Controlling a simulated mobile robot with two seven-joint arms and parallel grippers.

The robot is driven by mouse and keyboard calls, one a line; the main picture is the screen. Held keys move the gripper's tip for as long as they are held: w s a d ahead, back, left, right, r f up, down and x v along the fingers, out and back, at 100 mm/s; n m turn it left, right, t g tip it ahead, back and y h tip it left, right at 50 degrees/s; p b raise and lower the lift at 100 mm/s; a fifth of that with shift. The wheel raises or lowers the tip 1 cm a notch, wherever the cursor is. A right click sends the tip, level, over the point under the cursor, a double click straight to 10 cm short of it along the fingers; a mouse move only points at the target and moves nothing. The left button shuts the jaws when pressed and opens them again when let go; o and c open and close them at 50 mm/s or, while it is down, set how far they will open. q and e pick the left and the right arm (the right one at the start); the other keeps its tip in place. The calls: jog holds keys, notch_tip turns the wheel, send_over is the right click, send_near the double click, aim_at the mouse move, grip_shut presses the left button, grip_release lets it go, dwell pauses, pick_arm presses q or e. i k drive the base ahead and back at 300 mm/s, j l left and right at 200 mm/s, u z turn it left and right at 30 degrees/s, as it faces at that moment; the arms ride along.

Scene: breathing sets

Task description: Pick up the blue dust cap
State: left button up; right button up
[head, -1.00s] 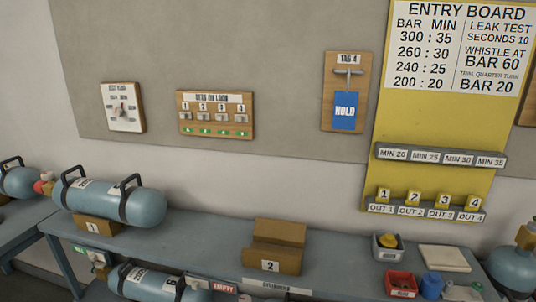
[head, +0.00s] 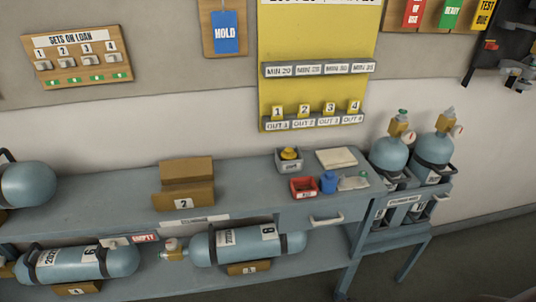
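A small blue round object (head: 328,182) stands on the grey bench, right of a red tray and left of a small pale greenish item (head: 353,183). It is the only small blue thing on the bench top, but I cannot tell for certain that it is the blue dust cap.
The bench (head: 240,195) holds a red tray (head: 304,195), a grey tray with a yellow item (head: 289,153), a pale pad (head: 336,158) and cradle 2 (head: 185,182). Blue cylinders (head: 250,246) lie on the shelf below. Upright cylinders (head: 388,152) stand at right.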

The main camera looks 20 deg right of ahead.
aim_at(328, 179)
jog(key=z, duration=1.6)
jog(key=i+l+u, duration=0.1)
jog(key=u, duration=0.55)
jog(key=l+u, duration=0.45)
jog(key=l, duration=0.45)
jog(key=i, duration=0.05)
